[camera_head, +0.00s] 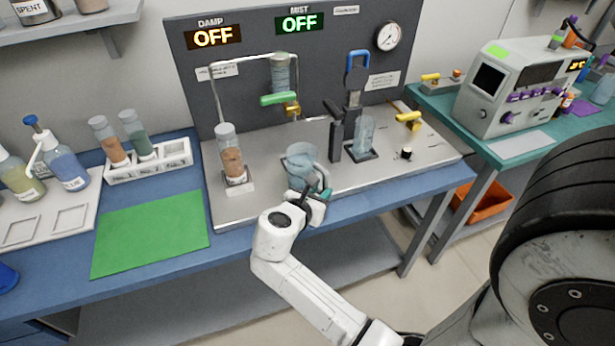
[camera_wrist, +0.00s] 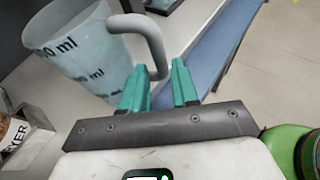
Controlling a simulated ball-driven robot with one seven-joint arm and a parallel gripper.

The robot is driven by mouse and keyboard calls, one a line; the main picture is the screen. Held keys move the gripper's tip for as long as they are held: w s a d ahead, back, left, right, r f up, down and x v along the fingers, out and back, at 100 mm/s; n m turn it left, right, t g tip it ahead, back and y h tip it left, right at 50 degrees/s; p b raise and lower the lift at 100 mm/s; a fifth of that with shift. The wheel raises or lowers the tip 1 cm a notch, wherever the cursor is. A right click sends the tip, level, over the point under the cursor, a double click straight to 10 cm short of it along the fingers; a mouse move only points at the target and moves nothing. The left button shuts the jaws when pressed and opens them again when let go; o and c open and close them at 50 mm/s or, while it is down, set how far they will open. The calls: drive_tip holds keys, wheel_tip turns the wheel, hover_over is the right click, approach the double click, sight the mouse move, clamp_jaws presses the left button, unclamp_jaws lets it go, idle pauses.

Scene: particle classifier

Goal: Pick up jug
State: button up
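The jug (camera_head: 300,166) is a translucent bluish vessel on the metal bench plate, below the MIST fixture. In the wrist view the jug (camera_wrist: 82,52) shows dark "ml" marks and a grey handle (camera_wrist: 152,38) on its right side. My gripper (camera_head: 322,194) is at the jug's near right side. In the wrist view my gripper (camera_wrist: 158,66) has its two green fingers apart, with the lower end of the handle between their tips. A gap shows on the right of the handle; contact on the left cannot be told.
A vial of brown grains (camera_head: 231,160) stands left of the jug. A glass beaker (camera_head: 364,136) and a black stand with blue handle (camera_head: 356,66) are to the right. A green tap handle (camera_head: 278,99) hangs above. The green mat (camera_head: 152,233) is clear.

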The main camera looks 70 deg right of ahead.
sight(324, 188)
drive_tip(key=shift+x, duration=1.95)
drive_tip(key=shift+r, duration=0.1)
drive_tip(key=shift+c, duration=0.3)
clamp_jaws()
drive_tip(key=shift+r, duration=0.1)
